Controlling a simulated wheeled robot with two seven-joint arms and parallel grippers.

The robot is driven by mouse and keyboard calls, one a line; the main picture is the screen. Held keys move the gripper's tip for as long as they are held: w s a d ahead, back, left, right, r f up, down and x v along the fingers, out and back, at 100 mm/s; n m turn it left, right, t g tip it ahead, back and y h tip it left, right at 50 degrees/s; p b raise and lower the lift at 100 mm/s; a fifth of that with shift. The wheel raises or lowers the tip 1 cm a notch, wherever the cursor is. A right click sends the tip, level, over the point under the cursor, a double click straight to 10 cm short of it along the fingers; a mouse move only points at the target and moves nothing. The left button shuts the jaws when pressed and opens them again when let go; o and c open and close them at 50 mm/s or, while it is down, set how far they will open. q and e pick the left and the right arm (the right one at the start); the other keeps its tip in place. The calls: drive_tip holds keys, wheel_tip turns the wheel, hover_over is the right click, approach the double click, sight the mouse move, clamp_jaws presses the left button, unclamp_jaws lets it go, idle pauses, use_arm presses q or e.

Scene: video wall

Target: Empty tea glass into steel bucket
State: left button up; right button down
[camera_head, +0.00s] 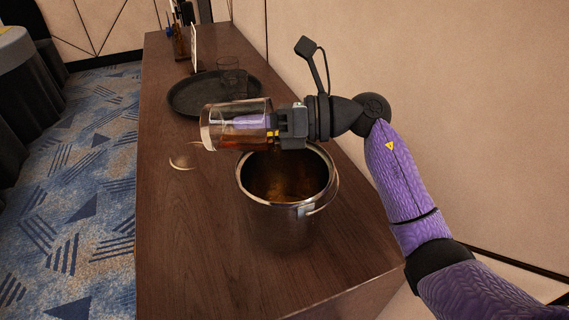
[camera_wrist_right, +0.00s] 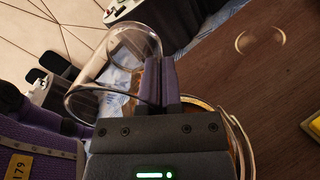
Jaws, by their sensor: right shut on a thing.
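The clear tea glass (camera_head: 220,113) lies nearly horizontal in the air, its left end over the table left of the bucket. Brownish colour shows in its lower part; I cannot tell how much tea is in it. My right gripper (camera_head: 247,122) is shut on the glass, with its purple fingers showing through it. In the right wrist view the glass (camera_wrist_right: 92,92) is beside the paired fingers (camera_wrist_right: 164,80). The steel bucket (camera_head: 280,217) stands upright below the gripper, open on top, with brown liquid inside. My left gripper is out of view.
A dark round tray (camera_head: 184,101) with an empty-looking glass (camera_head: 228,68) stands behind on the brown table (camera_head: 180,240). A pale crescent mark (camera_head: 182,162) lies left of the bucket. Bottles stand at the far end. A wall borders the right. The front left tabletop is clear.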

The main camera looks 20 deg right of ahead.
drive_tip(key=shift+r+y+b, duration=0.1)
drive_tip(key=shift+y+b, duration=0.2)
drive_tip(key=shift+b, duration=0.1)
